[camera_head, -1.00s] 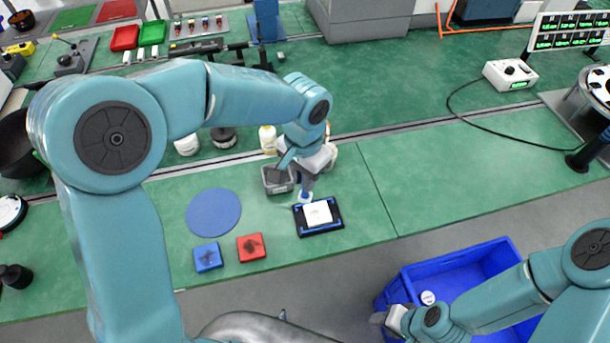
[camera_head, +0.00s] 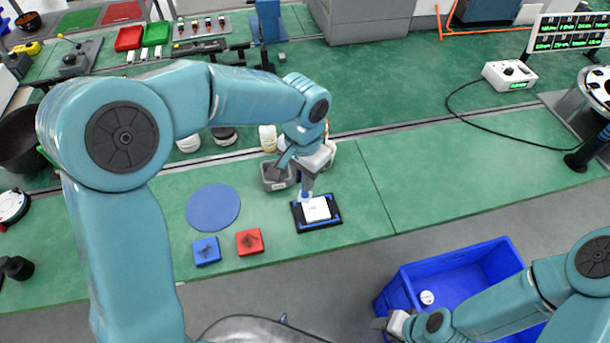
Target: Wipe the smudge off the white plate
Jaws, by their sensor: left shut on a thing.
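The white plate (camera_head: 316,209) sits in a black holder (camera_head: 327,225) with blue edges, near the front edge of the green bench. No smudge can be made out on it at this size. My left gripper (camera_head: 306,193) points down at the plate's back left corner. It is shut on a small white and blue thing (camera_head: 305,199), perhaps a wiper, which is at or just over that corner; whether it touches cannot be told. My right gripper (camera_head: 383,324) is at the bottom, by the left side of the blue crate; its fingers are too small to read.
A grey bin (camera_head: 276,177) stands close behind my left gripper. A blue disc (camera_head: 213,208), a blue square (camera_head: 206,251) and a red square (camera_head: 249,241) lie left of the holder. The blue crate (camera_head: 405,291) is on the floor. The bench right of the holder is clear.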

